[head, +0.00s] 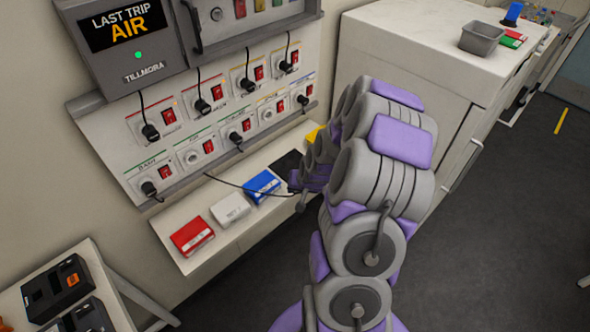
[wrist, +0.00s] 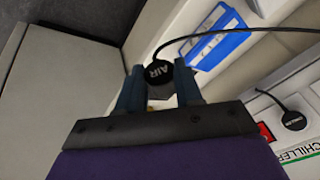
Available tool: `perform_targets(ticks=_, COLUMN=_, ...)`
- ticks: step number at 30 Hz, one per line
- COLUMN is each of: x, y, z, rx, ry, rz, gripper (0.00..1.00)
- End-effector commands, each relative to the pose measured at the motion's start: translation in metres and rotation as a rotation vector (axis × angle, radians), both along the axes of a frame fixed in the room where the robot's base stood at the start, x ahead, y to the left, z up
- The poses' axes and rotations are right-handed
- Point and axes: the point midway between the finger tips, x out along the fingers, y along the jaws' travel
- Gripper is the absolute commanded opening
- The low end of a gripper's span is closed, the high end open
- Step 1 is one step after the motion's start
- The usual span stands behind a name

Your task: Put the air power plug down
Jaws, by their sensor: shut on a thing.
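The air power plug (wrist: 158,72) is a round black plug marked AIR, with a black cord leading off to the right in the wrist view. My gripper (wrist: 159,85) is shut on it, one finger on each side. In the head view my gripper (head: 298,186) is mostly hidden by my arm, above the right part of the white shelf (head: 190,262). The plug itself cannot be made out there; its cord (head: 240,187) runs from the wall panel to the gripper. I cannot tell whether the plug touches the shelf.
Red (head: 192,235), white (head: 230,208) and blue (head: 262,186) boxes line the shelf, with a black item (head: 288,164) and a partly hidden yellow one (head: 314,134) farther along. Above is a socket panel (head: 215,130) with several plugs and red switches. A white cabinet (head: 400,60) stands right.

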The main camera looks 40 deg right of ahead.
Motion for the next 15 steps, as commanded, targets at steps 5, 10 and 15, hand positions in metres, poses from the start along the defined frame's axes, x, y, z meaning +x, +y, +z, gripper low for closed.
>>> perform_targets(ticks=5, x=-0.009, y=-0.015, z=-0.010, rx=-0.003, ry=-0.002, rz=-0.056, gripper=0.03)
perform_targets(ticks=10, x=0.013, y=-0.025, z=-0.016, rx=0.000, ry=-0.001, rz=-0.057, gripper=0.03)
perform_targets(ticks=15, x=0.045, y=-0.038, z=-0.019, rx=0.000, ry=-0.004, rz=-0.059, gripper=0.03)
